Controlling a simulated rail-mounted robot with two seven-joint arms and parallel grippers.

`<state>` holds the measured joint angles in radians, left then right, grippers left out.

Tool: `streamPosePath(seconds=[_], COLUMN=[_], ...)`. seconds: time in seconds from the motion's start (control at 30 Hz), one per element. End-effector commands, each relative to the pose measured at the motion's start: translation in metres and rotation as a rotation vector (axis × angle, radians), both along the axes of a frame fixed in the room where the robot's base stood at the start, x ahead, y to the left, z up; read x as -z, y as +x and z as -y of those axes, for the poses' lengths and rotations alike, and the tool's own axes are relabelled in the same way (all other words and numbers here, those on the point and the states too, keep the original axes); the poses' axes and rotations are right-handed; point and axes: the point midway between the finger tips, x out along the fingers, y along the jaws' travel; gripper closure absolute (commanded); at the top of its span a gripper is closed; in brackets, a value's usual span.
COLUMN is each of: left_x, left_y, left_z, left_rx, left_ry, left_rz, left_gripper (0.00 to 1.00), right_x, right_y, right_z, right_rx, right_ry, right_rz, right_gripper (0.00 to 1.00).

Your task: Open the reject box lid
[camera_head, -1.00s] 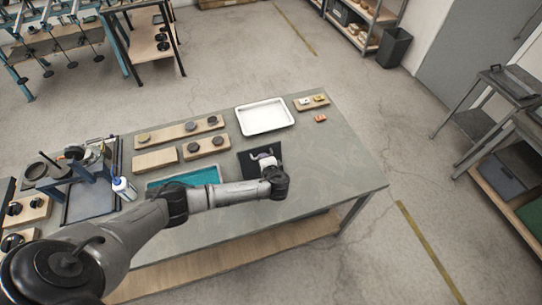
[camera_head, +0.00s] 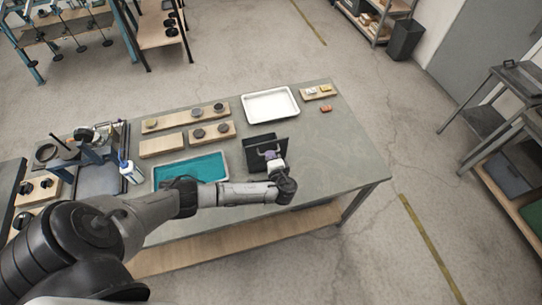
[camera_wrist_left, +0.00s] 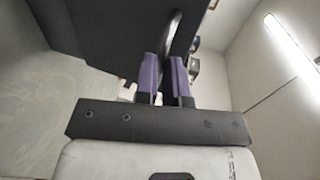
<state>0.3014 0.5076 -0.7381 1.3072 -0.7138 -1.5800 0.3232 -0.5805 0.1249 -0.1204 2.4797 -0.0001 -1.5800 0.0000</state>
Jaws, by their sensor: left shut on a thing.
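The reject box (camera_head: 262,136) is a dark box on the table, right of the teal tray. Its dark lid (camera_head: 249,157) is raised at a steep tilt, and a dark opening shows behind it. My left gripper (camera_head: 269,155), with purple fingers, is at the lid's front face. In the left wrist view, the fingers (camera_wrist_left: 165,78) are shut on the lid's handle (camera_wrist_left: 172,35), a thin dark curved piece. The dark lid panel (camera_wrist_left: 105,35) fills the upper left there. My right gripper is not in view.
A white tray (camera_head: 270,119) stands behind the box. A teal tray (camera_head: 205,168) and wooden boards with dark discs (camera_head: 185,118) lie to its left. A small orange piece (camera_head: 326,108) lies at the back right. The table's right end is clear.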

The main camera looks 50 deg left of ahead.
Motion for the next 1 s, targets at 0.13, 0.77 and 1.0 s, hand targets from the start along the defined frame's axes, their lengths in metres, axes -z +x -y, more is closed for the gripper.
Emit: streamPosePath(seconds=[0.13,0.77,1.0], left_x=[0.01,0.003,-0.005], left_y=[-0.004,-0.004,-0.019], left_z=[0.002,0.008,0.045], left_rx=[0.005,0.005,0.005], left_ry=[-0.012,-0.007,-0.01], left_rz=[-0.016,-0.007,-0.006], left_gripper=[1.0,0.64,0.64], right_x=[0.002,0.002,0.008], right_y=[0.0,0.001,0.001], right_z=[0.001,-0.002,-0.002], right_rx=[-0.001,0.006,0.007], right_ry=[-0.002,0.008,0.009], right_rz=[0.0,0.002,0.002], right_gripper=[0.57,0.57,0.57])
